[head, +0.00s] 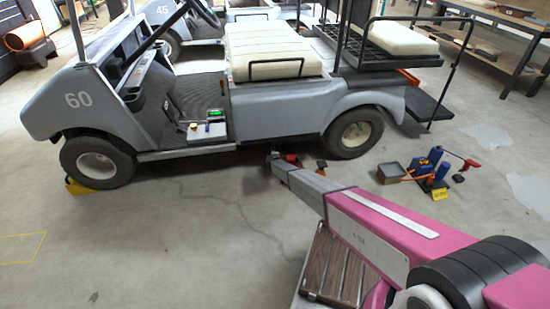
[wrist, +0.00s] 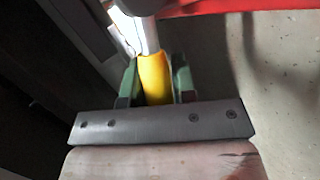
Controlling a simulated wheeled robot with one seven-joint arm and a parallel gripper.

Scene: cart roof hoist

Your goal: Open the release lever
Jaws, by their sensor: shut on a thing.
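A lever with a yellow grip (wrist: 154,78) and a pale metal shank (wrist: 148,32) shows in the wrist view; it appears to be the release lever. My gripper (wrist: 155,85) has a green finger on each side of the yellow grip and is shut on it. A red metal part (wrist: 235,5) crosses the top of the wrist view, beyond the grip. In the head view my gripper (head: 274,160) is low at the cart's side, just left of the rear wheel, beside red equipment (head: 292,160) near the floor. My arm hides part of that equipment, and the lever cannot be made out there.
The grey cart (head: 270,108) numbered 60 stands above my gripper, its rear wheel (head: 354,133) close on the right. A yellow chock (head: 78,187) is at the front wheel. Blue jacks (head: 430,165), a tray (head: 391,173) and a yellow tag (head: 440,194) lie right. Floor at left is clear.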

